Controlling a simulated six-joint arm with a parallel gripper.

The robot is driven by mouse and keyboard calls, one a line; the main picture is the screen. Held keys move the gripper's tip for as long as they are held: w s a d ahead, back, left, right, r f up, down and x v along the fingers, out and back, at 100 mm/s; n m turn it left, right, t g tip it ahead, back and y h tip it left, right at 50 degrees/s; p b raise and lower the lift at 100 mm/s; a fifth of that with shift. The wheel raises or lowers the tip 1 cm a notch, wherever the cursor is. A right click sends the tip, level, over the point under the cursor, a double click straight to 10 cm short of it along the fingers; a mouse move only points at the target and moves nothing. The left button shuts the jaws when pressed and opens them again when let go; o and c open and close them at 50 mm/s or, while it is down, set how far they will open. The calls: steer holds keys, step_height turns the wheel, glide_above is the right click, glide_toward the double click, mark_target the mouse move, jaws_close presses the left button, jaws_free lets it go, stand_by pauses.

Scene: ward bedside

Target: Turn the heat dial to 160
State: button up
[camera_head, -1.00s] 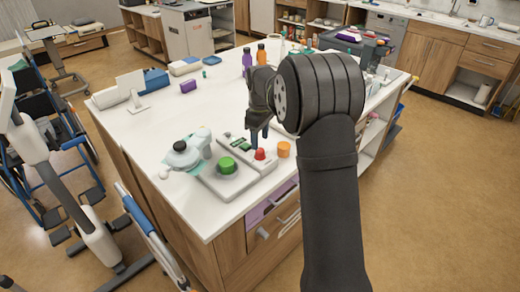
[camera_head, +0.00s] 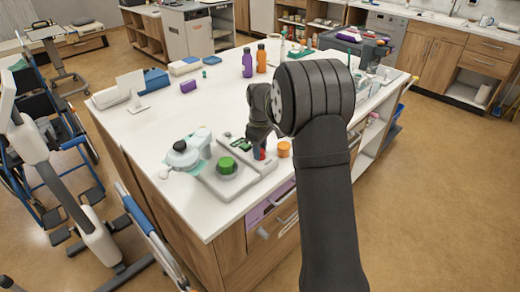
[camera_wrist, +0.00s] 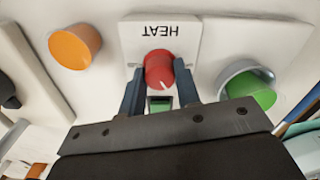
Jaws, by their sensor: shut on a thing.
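The red heat dial (camera_wrist: 160,68) sits on a white panel marked HEAT (camera_wrist: 160,32), which looks upside down in the wrist view. A white pointer line shows on the dial's face; I cannot read a scale or number around it. My gripper (camera_wrist: 160,85) is shut on the dial, one finger on each side. A small green display (camera_wrist: 160,103) shows between the fingers, partly covered.
A green knob (camera_head: 227,165) sits on a grey base beside the panel. An orange cap (camera_head: 284,149) stands close on the other side. Purple (camera_head: 247,65) and orange (camera_head: 261,59) bottles stand farther back. The counter's middle is clear.

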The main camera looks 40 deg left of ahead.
steer(key=shift+m, duration=0.4)
steer(key=m, duration=0.4)
steer(key=shift+m, duration=0.4)
steer(key=m, duration=0.6)
stand_by(0.4)
steer(key=o, duration=1)
